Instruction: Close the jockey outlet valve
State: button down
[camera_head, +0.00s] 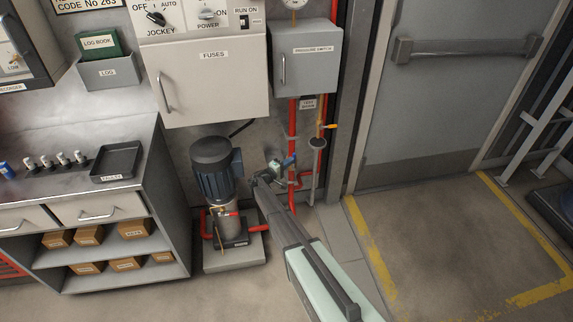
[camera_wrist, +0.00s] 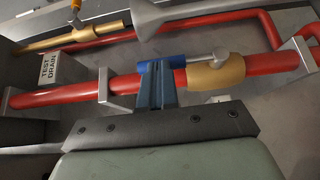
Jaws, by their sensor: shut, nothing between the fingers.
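A valve with a blue lever (camera_head: 289,160) sits on the red pipework just right of the jockey pump (camera_head: 214,175); no label for it shows. In the wrist view its brass body (camera_wrist: 215,76) is on the red pipe, and the blue lever (camera_wrist: 178,61) lies roughly along that pipe. My gripper (camera_head: 262,179) is shut and empty. In the wrist view its fingertips (camera_wrist: 156,83) are together right at the lever's left part and hide some of it. I cannot tell whether they touch it.
A TEST DRAIN label (camera_wrist: 57,69) and a brass pipe are at the upper left of the wrist view. A grey funnel (camera_head: 317,143) stands right of the valve. A bench (camera_head: 150,200) is left of the pump.

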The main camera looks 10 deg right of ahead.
jog(key=shift+d, duration=0.1)
dwell(0.3)
jog(key=d+f+m+g+y, duration=0.2)
jog(key=d+m+y, duration=0.3)
jog(key=d+y, duration=0.4)
jog(key=g+y, duration=0.1)
jog(key=y, duration=0.2)
jog(key=shift+f+m, duration=0.15)
jog(key=shift+m, duration=0.25)
dwell(0.5)
jog(key=shift+a+f, duration=0.3)
jog(key=shift+a, duration=0.35)
jog(key=v, duration=1.4)
jog(key=shift+d, duration=0.25)
